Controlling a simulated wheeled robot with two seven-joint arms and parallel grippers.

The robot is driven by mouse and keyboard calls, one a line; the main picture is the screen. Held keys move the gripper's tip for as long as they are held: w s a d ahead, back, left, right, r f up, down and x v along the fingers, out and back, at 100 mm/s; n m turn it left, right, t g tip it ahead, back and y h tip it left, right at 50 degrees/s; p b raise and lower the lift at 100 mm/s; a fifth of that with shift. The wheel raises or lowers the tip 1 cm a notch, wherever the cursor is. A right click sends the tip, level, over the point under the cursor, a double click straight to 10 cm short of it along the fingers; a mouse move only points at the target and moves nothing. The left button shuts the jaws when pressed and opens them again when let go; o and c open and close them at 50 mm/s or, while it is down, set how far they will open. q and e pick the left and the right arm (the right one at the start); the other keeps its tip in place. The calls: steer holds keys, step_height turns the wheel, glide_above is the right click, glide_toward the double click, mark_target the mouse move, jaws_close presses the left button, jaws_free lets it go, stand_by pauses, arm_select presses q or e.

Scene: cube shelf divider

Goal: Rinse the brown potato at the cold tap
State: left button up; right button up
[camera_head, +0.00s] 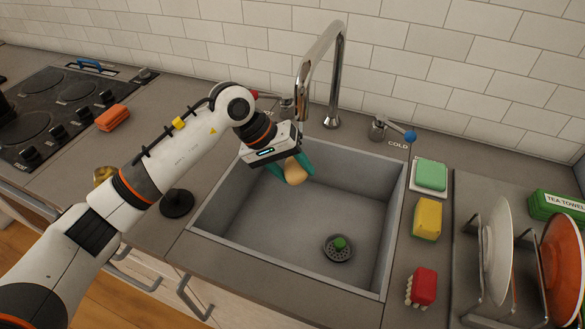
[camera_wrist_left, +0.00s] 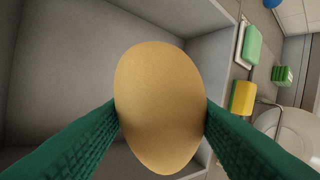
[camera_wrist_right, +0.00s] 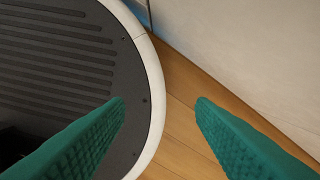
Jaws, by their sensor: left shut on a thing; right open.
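My left gripper (camera_head: 287,173) is over the back left part of the sink, shut on the brown potato (camera_head: 296,170). In the left wrist view the potato (camera_wrist_left: 160,105) is smooth, tan and egg-shaped, with a green finger on each side. The cold tap handle has a blue knob (camera_head: 410,136) and stands behind the sink on the right, by the word COLD. The chrome spout (camera_head: 335,75) arches behind the sink; no water shows from it. My right gripper (camera_wrist_right: 160,100) is open and empty above the floor, seen only in the right wrist view.
The grey sink (camera_head: 240,237) is empty but for a drain strainer with a green knob (camera_head: 339,243). A plate rack (camera_head: 465,263) stands farther right. A black stopper (camera_head: 177,204) is at left.

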arm_select(q)
steer(key=shift+s+d, duration=0.1)
steer(key=shift+d, duration=0.1)
arm_select(e)
steer(key=shift+f, duration=0.25)
arm_select(q)
steer(key=s+a+b, duration=0.2)
steer(key=s+a, duration=0.2)
steer(key=s, duration=0.3)
steer(key=shift+a+b, duration=0.15)
steer(key=shift+b, duration=0.25)
arm_select(e)
step_height(320, 180, down, 3)
steer(key=shift+r, duration=0.2)
arm_select(q)
steer(key=shift+w, duration=0.1)
stand_by(0.6)
steer(key=s+a+r, duration=0.2)
steer(key=s+r, duration=0.2)
steer(key=shift+s+a+b, duration=0.15)
steer(key=shift+a+b, duration=0.2)
arm_select(e)
steer(key=shift+f, duration=0.35)
steer(key=shift+c, duration=0.3)
